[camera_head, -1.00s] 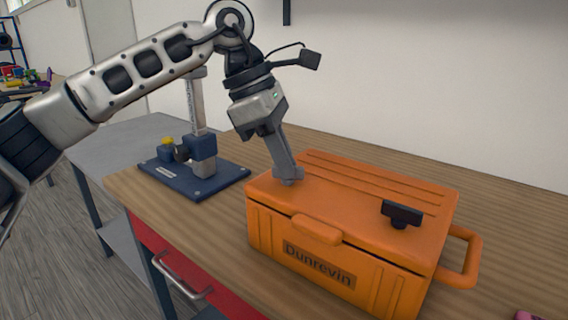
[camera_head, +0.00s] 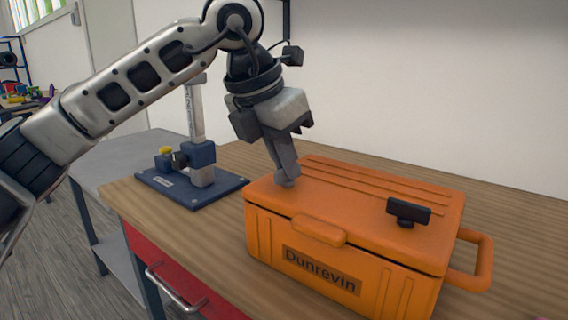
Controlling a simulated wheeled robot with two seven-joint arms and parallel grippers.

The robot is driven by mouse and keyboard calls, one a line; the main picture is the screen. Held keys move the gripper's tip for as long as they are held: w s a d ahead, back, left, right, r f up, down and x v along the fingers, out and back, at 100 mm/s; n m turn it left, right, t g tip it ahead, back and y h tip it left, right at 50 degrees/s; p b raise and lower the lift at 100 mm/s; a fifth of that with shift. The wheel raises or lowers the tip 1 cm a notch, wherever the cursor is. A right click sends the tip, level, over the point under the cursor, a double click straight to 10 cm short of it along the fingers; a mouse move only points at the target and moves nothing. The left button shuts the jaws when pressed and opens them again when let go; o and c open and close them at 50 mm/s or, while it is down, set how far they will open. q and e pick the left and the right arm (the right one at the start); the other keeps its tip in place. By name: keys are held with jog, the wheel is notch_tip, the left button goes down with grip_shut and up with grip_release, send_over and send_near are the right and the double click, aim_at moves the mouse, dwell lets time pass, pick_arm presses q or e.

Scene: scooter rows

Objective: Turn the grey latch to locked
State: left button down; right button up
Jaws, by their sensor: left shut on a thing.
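The orange case (camera_head: 335,215) marked "Dunrevin" stands on the wooden bench with its lid closed. My left gripper (camera_head: 285,178) reaches down to the left end of the lid. Its fingers are shut on the grey latch, which they mostly hide; grey on grey, the latch's exact angle cannot be told. A black latch (camera_head: 408,211) stands on the right part of the lid, apart from the gripper, its bar lying roughly left to right. My right gripper is not in view.
A blue-based stand with a grey post (camera_head: 194,189) is on the bench left of the case. An orange handle (camera_head: 484,262) sticks out at the case's right end. A red drawer (camera_head: 165,262) is under the bench. The bench behind the case is clear.

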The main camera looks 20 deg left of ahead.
pick_arm(q)
jog(key=shift+n, duration=0.7)
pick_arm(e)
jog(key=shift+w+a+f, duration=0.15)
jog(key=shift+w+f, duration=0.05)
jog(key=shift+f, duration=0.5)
pick_arm(q)
jog(key=shift+y, duration=0.3)
jog(key=c, duration=1.6)
grip_release()
jog(key=shift+o, duration=0.2)
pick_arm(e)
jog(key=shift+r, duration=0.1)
